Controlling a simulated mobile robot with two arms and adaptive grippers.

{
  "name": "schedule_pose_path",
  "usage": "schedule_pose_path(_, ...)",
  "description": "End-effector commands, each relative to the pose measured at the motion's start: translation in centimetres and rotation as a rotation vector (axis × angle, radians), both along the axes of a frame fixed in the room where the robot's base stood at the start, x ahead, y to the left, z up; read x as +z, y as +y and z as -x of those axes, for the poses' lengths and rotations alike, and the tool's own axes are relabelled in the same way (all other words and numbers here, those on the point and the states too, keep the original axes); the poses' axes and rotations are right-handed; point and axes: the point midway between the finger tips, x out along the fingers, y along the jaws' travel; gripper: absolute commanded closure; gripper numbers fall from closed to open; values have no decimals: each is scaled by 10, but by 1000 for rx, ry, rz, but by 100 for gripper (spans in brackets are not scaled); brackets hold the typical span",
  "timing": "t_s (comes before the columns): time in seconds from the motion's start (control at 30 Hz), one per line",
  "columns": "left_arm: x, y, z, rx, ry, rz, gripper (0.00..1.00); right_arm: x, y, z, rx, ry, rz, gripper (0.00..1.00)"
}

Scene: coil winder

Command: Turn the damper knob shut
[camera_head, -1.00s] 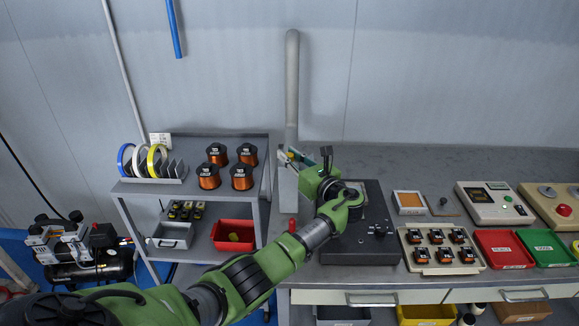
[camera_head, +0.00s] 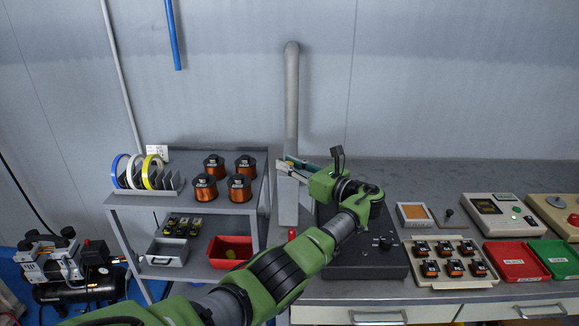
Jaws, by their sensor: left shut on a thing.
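A grey duct pipe (camera_head: 291,95) rises along the wall and widens into a grey box-like lower section (camera_head: 288,203) at the left end of the workbench. My left arm reaches across the bench, and its gripper (camera_head: 287,168) is at the front of this duct. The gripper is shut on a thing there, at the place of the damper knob. The knob itself is hidden by the fingers, so its angle cannot be told. My right gripper is not in view.
A black machine (camera_head: 370,258) with a small knob stands under my left arm. A grey shelf cart (camera_head: 190,201) with copper wire spools stands left. A beige tray (camera_head: 448,263) of small coils, a red bin (camera_head: 512,262) and a green bin (camera_head: 557,258) lie right.

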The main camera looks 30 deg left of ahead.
Motion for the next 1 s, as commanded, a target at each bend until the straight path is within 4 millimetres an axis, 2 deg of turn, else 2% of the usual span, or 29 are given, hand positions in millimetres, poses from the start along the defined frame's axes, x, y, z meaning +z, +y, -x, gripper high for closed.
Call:
schedule_pose_path(0.1,1,1,0,-1,-1,-1,100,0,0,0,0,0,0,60)
schedule_pose_path(0.13,1,1,0,-1,-1,-1,76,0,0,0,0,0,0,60)
schedule_pose_path(0.2,1,1,0,-1,-1,-1,63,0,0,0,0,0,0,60)
schedule_pose_path(0.5,0,0,0,-1,-1,-1,63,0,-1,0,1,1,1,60)
schedule_pose_path(0.63,0,-8,0,-3,0,0,63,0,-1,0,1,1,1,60)
schedule_pose_path(0.77,0,-30,3,-6,-1,0,63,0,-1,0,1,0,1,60)
schedule_pose_path(1.0,0,-81,12,-4,0,0,63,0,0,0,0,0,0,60)
